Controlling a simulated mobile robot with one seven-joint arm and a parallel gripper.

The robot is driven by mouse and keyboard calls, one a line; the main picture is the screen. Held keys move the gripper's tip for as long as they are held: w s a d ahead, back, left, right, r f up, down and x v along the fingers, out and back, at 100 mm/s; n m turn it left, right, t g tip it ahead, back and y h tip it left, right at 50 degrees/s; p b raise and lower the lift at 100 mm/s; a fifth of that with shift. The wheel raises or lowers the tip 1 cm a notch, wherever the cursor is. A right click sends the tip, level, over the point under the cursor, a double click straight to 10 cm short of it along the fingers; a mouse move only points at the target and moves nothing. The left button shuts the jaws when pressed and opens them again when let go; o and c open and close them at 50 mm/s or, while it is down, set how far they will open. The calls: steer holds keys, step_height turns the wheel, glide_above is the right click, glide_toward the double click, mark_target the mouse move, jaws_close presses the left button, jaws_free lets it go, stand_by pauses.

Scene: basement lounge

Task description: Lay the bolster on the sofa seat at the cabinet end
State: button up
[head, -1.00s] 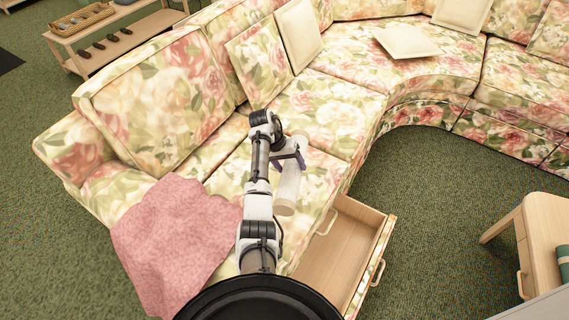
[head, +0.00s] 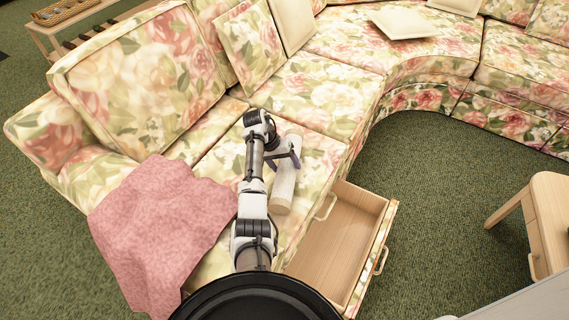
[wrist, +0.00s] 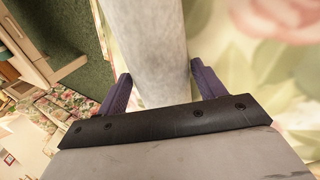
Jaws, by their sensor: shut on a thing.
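The bolster (head: 284,192) is a long off-white cylinder. My gripper (head: 286,154) is shut on it, with a purple finger on each side. In the wrist view the bolster (wrist: 148,45) runs between the fingers of the gripper (wrist: 160,72), and its far part leaves the top edge. In the head view it is over the near section of the floral sofa seat (head: 305,95); I cannot tell whether it touches the cushion. A pale wooden cabinet or table (head: 548,215) stands at the right, only partly in view.
A sofa drawer (head: 340,240) stands open below the seat front. A pink throw (head: 155,225) hangs over the sofa's near left end. Cushions (head: 405,22) lie further along the seat. A low wooden rack (head: 75,18) is at top left. Green carpet (head: 430,180) is clear at centre right.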

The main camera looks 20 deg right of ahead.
steer(key=o, duration=1.2)
steer(key=v, duration=1.3)
steer(key=shift+r, duration=0.4)
steer(key=shift+a, duration=0.15)
